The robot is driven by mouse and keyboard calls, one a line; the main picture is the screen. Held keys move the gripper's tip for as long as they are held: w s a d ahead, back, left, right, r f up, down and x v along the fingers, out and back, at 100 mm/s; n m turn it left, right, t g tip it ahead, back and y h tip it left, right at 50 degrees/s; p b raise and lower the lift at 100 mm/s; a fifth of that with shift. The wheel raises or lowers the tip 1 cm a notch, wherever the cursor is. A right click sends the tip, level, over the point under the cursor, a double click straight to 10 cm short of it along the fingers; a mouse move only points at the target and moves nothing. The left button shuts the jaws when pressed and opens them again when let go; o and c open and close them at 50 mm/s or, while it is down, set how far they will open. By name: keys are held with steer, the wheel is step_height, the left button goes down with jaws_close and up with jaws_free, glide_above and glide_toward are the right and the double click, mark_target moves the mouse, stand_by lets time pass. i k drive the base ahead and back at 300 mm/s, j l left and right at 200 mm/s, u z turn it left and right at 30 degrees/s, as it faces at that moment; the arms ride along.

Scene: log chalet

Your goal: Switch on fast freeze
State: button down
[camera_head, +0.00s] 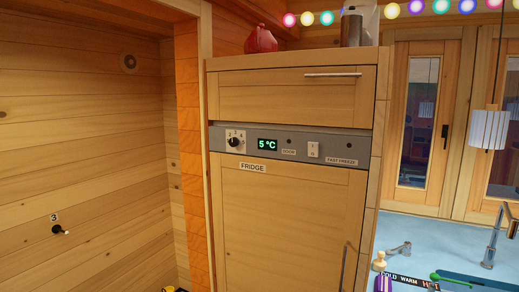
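The built-in fridge (292,205) has a grey control panel (221,140) above its wooden door. A small white rocker switch (313,150) marked with a line and a circle sits on the panel; which side is pressed is too small to tell. Right of it is the label FAST FREEZE (341,161) with a dark, unlit lamp (348,145) above it. A green display (267,144) reads 5 °C. A second dark lamp (291,140) is above a small label that seems to read DOOR. My gripper is not in view.
A red jug (261,40) and a metal vessel (352,27) stand on the cabinet top. A vertical door handle (345,266) is at lower right. A blue counter (420,232) with taps lies to the right. Space before the panel looks clear.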

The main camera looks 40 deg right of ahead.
mark_target(313, 147)
steer(key=z, duration=1.45)
